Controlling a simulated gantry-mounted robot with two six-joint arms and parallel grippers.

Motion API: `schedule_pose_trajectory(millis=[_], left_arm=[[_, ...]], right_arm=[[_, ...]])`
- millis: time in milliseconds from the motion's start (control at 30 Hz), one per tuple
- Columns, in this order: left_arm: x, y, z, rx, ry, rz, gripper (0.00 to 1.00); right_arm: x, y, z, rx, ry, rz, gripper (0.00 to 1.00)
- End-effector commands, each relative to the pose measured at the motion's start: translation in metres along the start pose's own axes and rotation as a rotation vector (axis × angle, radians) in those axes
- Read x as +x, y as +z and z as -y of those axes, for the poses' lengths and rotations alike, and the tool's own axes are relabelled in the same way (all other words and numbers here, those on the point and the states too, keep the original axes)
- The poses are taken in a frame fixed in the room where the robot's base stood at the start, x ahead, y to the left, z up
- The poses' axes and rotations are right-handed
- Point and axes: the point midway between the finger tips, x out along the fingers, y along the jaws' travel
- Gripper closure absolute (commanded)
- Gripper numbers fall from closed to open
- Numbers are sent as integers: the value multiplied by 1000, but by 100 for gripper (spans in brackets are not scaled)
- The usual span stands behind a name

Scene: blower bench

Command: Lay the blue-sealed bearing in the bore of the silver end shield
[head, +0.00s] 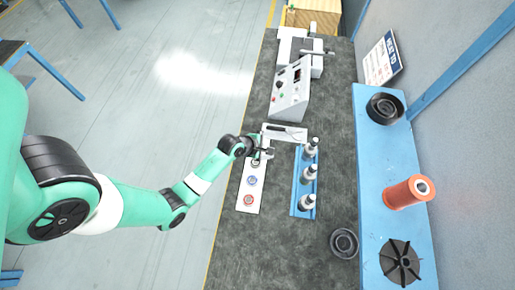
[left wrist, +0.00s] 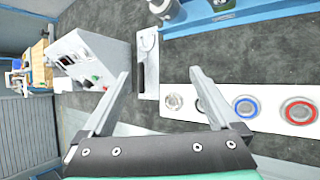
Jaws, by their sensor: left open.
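The blue-sealed bearing (head: 252,181) lies flat on a white board (head: 244,191), between a red-ringed bearing (head: 249,200) and a plain grey one. In the left wrist view the blue-sealed bearing (left wrist: 245,106) is just right of my right-hand finger. My left gripper (head: 264,153) is over the far end of the board, open, with nothing between its fingers (left wrist: 160,78). No clearly silver end shield can be made out; a dark round ribbed part (head: 344,243) lies on the bench and a similar dark one (head: 385,108) on the blue shelf. My right gripper is out of view.
A blue rack (head: 293,207) with three upright grey-and-white parts stands right of the board. A white bracket-like piece (head: 285,133) and a grey control box (head: 290,90) are beyond my gripper. The shelf (head: 372,160) holds an orange cylinder (head: 408,193) and black fan (head: 401,262). The near bench is mostly clear.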

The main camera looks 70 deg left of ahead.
Motion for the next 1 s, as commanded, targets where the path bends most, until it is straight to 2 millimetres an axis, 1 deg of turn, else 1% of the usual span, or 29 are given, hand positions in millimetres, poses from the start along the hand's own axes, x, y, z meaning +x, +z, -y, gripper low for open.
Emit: schedule_pose_trajectory(millis=[33, 100, 133, 200, 267, 300, 367, 467, 567, 700, 767, 1000], left_arm=[[-27, -26, 26, -187, -88, -79, 5], [-40, -60, 71, -415, -170, -166, 5], [-45, -70, 86, -492, -193, -198, 5], [-54, -86, 113, -617, -229, -252, 5], [-57, -93, 126, -676, -244, -277, 5], [-58, -95, 130, -695, -249, -285, 5], [-56, -97, 133, -705, -250, -288, 5], [-47, -99, 136, -701, -249, -286, 5], [-29, -104, 142, -697, -247, -284, 5], [-6, -106, 149, -697, -250, -285, 5], [1, -107, 151, -697, -249, -285, 5], [9, -108, 152, -696, -247, -283, 5]], right_arm=[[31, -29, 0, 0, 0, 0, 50], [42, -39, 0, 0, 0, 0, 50], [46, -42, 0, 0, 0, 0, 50], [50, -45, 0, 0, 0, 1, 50], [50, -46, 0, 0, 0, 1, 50], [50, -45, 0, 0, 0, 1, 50], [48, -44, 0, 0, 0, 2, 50], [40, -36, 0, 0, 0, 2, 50], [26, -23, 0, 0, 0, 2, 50], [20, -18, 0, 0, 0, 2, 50], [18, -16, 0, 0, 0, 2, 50], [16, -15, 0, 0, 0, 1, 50]])
